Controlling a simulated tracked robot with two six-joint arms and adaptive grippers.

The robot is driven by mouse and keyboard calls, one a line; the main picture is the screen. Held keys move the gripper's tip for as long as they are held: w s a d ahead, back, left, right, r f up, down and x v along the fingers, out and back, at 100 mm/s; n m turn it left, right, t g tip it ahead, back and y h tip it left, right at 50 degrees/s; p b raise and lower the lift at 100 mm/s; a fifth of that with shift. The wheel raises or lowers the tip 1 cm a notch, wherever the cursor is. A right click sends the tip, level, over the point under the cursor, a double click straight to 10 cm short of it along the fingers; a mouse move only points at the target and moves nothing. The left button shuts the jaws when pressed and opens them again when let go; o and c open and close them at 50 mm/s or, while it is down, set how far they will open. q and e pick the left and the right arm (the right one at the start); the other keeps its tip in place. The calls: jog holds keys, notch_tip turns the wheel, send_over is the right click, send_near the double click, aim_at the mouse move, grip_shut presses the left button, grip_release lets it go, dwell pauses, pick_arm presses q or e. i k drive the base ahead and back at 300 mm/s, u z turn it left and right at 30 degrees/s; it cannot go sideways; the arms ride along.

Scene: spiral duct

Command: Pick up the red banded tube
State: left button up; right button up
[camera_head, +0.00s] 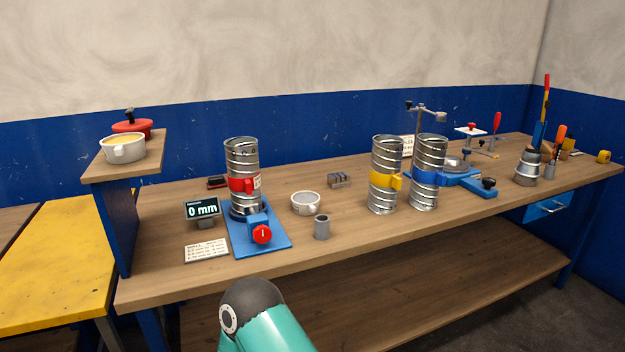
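The red banded tube (241,158) is a ribbed silver metal cylinder with a red band and a small pale label around its middle. It stands upright on a blue base plate (277,241) that has a red knob (262,234) at its front. Neither of my grippers shows in the head view. Only a teal and dark grey link of my arm shows at the bottom, in front of the bench edge and apart from the tube.
A display (203,209) reading 0 mm and a printed card (206,250) sit left of the plate. A white-rimmed cup (306,204) and a grey cylinder (322,228) stand to its right. Yellow-banded (385,156) and blue-banded (429,155) tubes stand further right. A raised shelf (98,168) is at left.

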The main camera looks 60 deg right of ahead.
aim_at(241, 154)
jog(key=u, duration=5.25)
jog(key=k, duration=0.55)
jog(key=z, duration=5.8)
jog(key=k, duration=0.45)
jog(key=z, duration=0.1)
